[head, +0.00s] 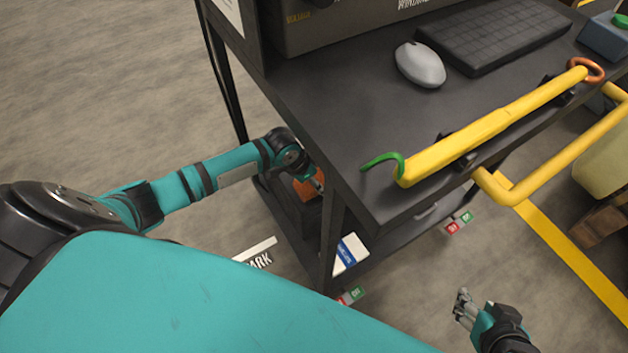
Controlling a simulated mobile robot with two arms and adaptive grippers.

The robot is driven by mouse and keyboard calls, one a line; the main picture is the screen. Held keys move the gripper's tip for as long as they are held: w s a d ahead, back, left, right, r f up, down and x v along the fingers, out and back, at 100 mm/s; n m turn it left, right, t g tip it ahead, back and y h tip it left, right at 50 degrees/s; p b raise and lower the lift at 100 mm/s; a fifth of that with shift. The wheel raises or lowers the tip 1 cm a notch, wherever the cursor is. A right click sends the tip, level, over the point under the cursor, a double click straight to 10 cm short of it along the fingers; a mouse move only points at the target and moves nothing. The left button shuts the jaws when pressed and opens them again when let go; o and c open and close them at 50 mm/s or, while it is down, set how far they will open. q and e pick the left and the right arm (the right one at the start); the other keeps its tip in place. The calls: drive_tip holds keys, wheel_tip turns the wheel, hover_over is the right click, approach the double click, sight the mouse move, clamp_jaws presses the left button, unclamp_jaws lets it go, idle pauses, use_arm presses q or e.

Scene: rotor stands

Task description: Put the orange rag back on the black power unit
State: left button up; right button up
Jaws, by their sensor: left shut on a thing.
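The orange rag (306,187) shows as a small patch beside the leg of the dark cart, below its top surface. My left gripper (318,183) reaches in from the left to the rag and is shut on it; the fingers are partly hidden by my wrist and the cart. A black box-like thing, which looks like the power unit (287,208), stands on the cart's lower shelf just below the rag. Whether the rag touches it I cannot tell. My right gripper (463,306) is low over the floor at the bottom right, apart from everything; its finger opening is unclear.
The cart top (330,120) carries a grey mouse (420,64), a black keyboard (495,35) and a yellow bar (490,128) with a green hook. A yellow handle (550,170) juts from the cart's front edge. A cart leg (333,235) stands close to my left gripper.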

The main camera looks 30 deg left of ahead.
use_arm(q)
drive_tip(key=shift+f, duration=0.1)
use_arm(e)
drive_tip(key=shift+w+r, duration=0.1)
use_arm(q)
drive_tip(key=o, duration=1)
use_arm(e)
drive_tip(key=shift+a, duration=0.1)
use_arm(q)
drive_tip(key=p+v, duration=0.1)
drive_tip(key=v, duration=0.2)
drive_tip(key=shift+r+p, duration=0.2)
drive_tip(key=shift+p, duration=0.1)
drive_tip(key=p+v, duration=0.2)
drive_tip(key=v, duration=0.4)
drive_tip(key=shift+r, duration=0.1)
drive_tip(key=p+v, duration=0.1)
drive_tip(key=v, duration=0.1)
drive_tip(key=shift+s+r, duration=0.15)
drive_tip(key=shift+r, duration=0.1)
use_arm(e)
drive_tip(key=s+d+f+g+h, duration=0.1)
drive_tip(key=s+d+f+g, duration=0.1)
drive_tip(key=s+f+g, duration=0.1)
drive_tip(key=s+g, duration=0.1)
drive_tip(key=s, duration=0.1)
drive_tip(key=shift+s+f, duration=0.25)
drive_tip(key=shift+s, duration=0.15)
